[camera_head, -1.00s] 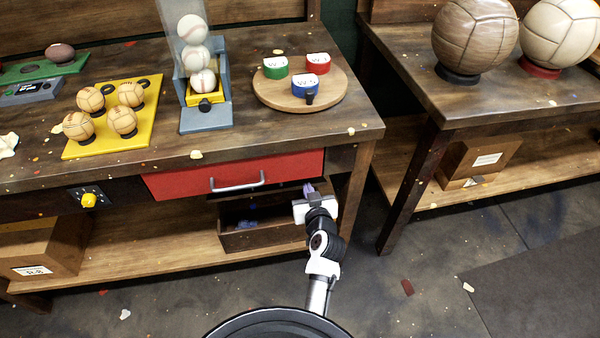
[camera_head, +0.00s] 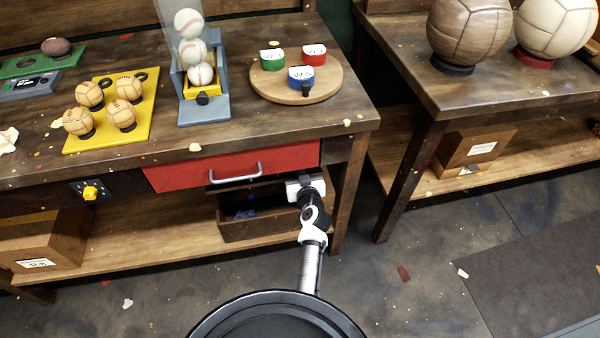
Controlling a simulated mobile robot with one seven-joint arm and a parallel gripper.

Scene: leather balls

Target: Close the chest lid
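The wooden chest (camera_head: 262,231) sits on the lower shelf beneath the red drawer. Its front wall shows, and its dark inside is open to view with something bluish in it. The lid appears raised at the back, mostly hidden by the drawer and the shadow under the table. My gripper (camera_head: 305,184) is at the chest's upper right corner, just below the table's front edge. Its fingers point away from the camera and are hidden behind its white body, so I cannot tell whether they are open or touch the lid.
The red drawer (camera_head: 232,167) with a grey handle is shut, just above the chest. A table leg (camera_head: 348,200) stands close to the right of my gripper. A cardboard box (camera_head: 45,240) is at the left of the shelf. Floor to the right is mostly open.

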